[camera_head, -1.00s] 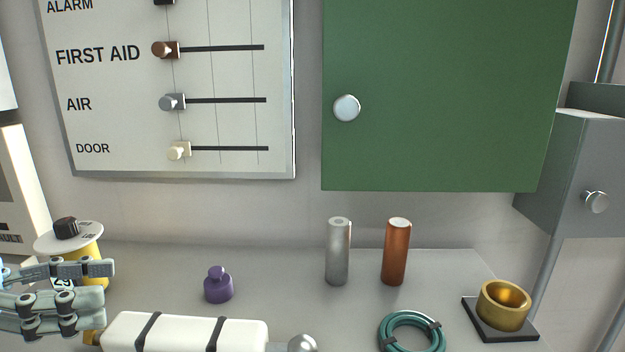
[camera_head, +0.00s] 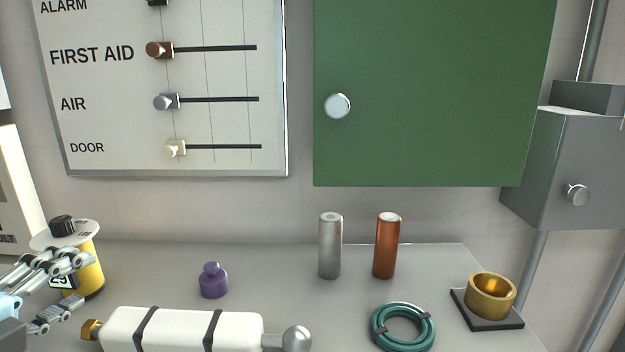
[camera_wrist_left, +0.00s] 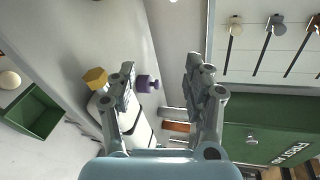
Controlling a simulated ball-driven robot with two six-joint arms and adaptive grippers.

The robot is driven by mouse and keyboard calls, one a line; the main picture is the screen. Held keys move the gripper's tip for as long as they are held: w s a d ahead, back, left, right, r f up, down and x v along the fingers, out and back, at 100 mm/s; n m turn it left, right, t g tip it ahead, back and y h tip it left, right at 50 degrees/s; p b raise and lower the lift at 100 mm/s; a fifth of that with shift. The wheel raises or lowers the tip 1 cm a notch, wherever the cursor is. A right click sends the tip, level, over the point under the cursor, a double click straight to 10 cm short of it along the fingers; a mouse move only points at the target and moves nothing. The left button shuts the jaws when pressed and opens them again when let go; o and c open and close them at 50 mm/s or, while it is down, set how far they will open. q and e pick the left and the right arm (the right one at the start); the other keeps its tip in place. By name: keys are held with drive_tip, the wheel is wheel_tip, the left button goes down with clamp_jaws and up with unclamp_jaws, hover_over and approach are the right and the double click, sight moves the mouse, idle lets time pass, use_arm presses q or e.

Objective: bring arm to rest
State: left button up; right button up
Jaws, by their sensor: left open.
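My left gripper (camera_head: 62,290) is at the lower left of the head view, open and empty, in front of the yellow cylinder (camera_head: 92,270) with a white disc top and a black knob. In the left wrist view its two fingers (camera_wrist_left: 163,95) stand apart, with bench and wall seen between them. A white cylinder with black bands (camera_head: 182,330) lies on the bench to the right of the gripper, apart from it in the head view. My right gripper is in neither view.
On the bench (camera_head: 275,262) are a purple knobbed weight (camera_head: 213,282), a silver cylinder (camera_head: 330,247), a copper cylinder (camera_head: 386,247), a teal coil (camera_head: 374,330) and a brass cup (camera_head: 490,300). A slider panel (camera_head: 215,125) and green cabinet (camera_head: 430,95) are on the wall behind.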

use_arm(q)
drive_tip(key=s+d+f+n+g+y, duration=0.1)
drive_tip(key=s+d+f+n+g, duration=0.2)
drive_tip(key=s+f+n+g, duration=0.45)
drive_tip(key=s+d+f+n+g+y, duration=0.1)
drive_tip(key=s+d+f+n+g, duration=0.25)
drive_tip(key=s+n, duration=0.7)
wheel_tip(320, 180, down, 33)
drive_tip(key=s+a+n+g+b, duration=0.2)
drive_tip(key=a+b, duration=0.1)
drive_tip(key=b, duration=0.4)
drive_tip(key=s+f+g+b, duration=0.1)
drive_tip(key=s+f+b, duration=0.5)
drive_tip(key=s+f, duration=1.2)
wheel_tip(320, 180, down, 4)
drive_tip(key=shift+s+a+f+h, duration=0.15)
drive_tip(key=shift+a+f+h, duration=0.15)
drive_tip(key=shift+a, duration=0.15)
